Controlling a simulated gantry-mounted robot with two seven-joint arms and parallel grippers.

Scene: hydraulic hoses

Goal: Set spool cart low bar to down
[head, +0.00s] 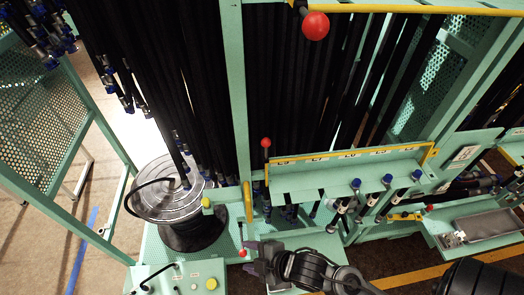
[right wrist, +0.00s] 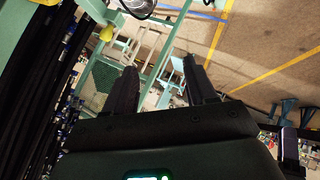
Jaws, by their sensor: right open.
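A green cart frame carries a low yellow bar (head: 350,153) along the top of a labelled ledge. A lever with a red ball knob (head: 266,142) stands upright at the bar's left end. A higher yellow bar (head: 420,10) has a larger red knob (head: 315,26) hanging at its left. My right gripper (head: 251,257) is below and left of the ledge, near a small lever with a red tip (head: 242,253). It is apart from the low bar. In the right wrist view my right gripper (right wrist: 160,68) is open, with nothing held between its fingers. My left gripper is out of view.
Black hoses (head: 290,90) hang densely behind the bars. Blue-capped fittings (head: 388,180) line the ledge. A round spool (head: 168,190) stands left, above a button panel (head: 180,280). A grey tray (head: 485,228) is at right. Open floor (head: 40,240) lies far left.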

